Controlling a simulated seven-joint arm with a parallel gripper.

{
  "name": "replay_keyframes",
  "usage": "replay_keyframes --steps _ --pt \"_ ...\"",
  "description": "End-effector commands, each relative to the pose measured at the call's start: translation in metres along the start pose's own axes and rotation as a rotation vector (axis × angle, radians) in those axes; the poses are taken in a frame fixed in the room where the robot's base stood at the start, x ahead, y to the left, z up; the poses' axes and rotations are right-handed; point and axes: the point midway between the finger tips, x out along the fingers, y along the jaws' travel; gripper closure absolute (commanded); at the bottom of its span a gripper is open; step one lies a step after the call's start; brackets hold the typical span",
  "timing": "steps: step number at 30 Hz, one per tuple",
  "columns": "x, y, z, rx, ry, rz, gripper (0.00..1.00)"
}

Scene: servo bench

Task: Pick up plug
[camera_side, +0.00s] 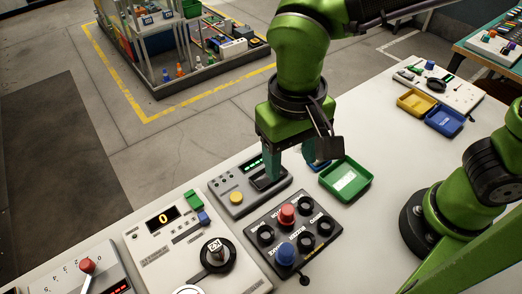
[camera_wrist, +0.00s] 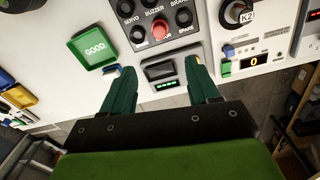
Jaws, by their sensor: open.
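My gripper (camera_side: 290,172) is open and empty, its green fingers pointing down over a grey tester (camera_side: 232,202) with a dark recess, green lights and a yellow button. In the wrist view my gripper's fingertips (camera_wrist: 157,68) stand either side of the dark recess (camera_wrist: 160,71); nothing shows between them. A dark socket panel (camera_side: 268,222) in front carries a red plug-like piece (camera_side: 287,214), a blue one (camera_side: 286,253) and several black round ones. The red piece also shows in the wrist view (camera_wrist: 160,30). I cannot tell which piece is the plug.
A green tray (camera_side: 357,190) marked GOOD lies right of the gripper, with a mostly hidden blue item (camera_side: 318,165) beside it. A white console (camera_side: 150,250) with a black K2 knob (camera_side: 216,252) stands left. Yellow (camera_side: 415,102) and blue (camera_side: 446,119) trays lie at far right.

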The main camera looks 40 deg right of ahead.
Motion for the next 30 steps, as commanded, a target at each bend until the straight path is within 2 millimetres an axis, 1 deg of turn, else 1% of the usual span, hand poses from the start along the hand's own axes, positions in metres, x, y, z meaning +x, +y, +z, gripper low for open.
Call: replay_keyframes --steps 6,12,15,21,27,30 --pt "0.047 0.001 0.001 -0.003 -0.004 0.004 0.40" --pt "0.087 0.001 0.001 -0.002 -0.003 0.003 0.40" --pt "0.100 0.001 0.001 -0.003 -0.002 0.001 0.40" --pt "0.113 0.001 0.001 -0.002 -0.001 0.000 0.40" --pt "0.143 0.001 0.002 -0.003 -0.002 0.002 0.40" --pt "0.154 0.001 0.002 -0.002 -0.002 0.001 0.40"
